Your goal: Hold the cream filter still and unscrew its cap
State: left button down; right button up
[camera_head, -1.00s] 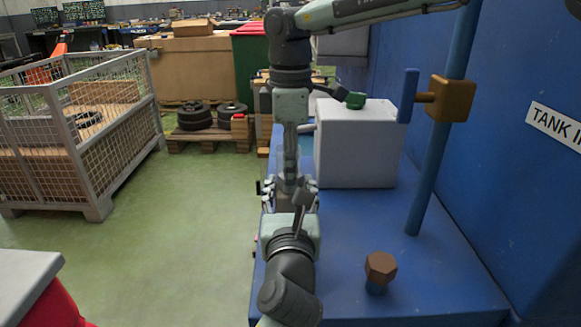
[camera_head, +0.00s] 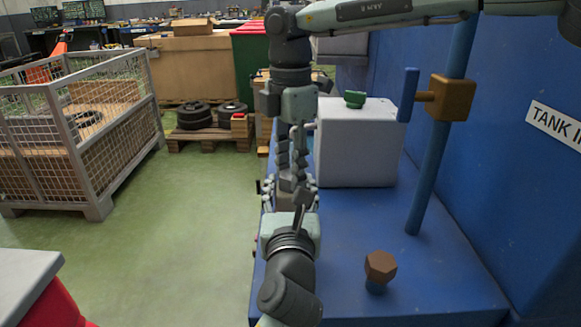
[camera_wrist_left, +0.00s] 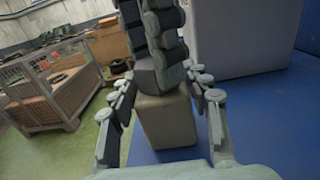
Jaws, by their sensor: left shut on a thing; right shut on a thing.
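The cream filter (camera_wrist_left: 166,122) is a boxy beige body, upright in the left wrist view between the two fingers of my left gripper (camera_wrist_left: 163,84). My left gripper (camera_head: 290,190) is shut on it, low in the middle of the head view, where the filter is mostly hidden by the fingers. My right gripper (camera_head: 291,160) comes down from above, over the filter. Its dark fingers (camera_wrist_left: 160,60) meet at the filter's top and are shut on the cap.
A blue bench (camera_head: 340,240) carries a white box (camera_head: 357,150) with a green knob (camera_head: 355,99) and a brown hex-headed fitting (camera_head: 380,266). A blue pipe (camera_head: 429,180) with an orange-brown valve block (camera_head: 452,98) stands at right. A mesh crate (camera_head: 85,130) is at left.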

jog(key=shift+o, duration=0.2)
jog(key=n, duration=0.5)
jog(key=shift+s+a, duration=0.1)
jog(key=shift+a, duration=0.05)
jog(key=shift+n, duration=0.5)
jog(key=shift+f, duration=0.1)
jog(key=n, duration=0.3)
jog(key=shift+n, duration=0.3)
jog(key=shift+s+n, duration=0.15)
jog(key=shift+n, duration=1.05)
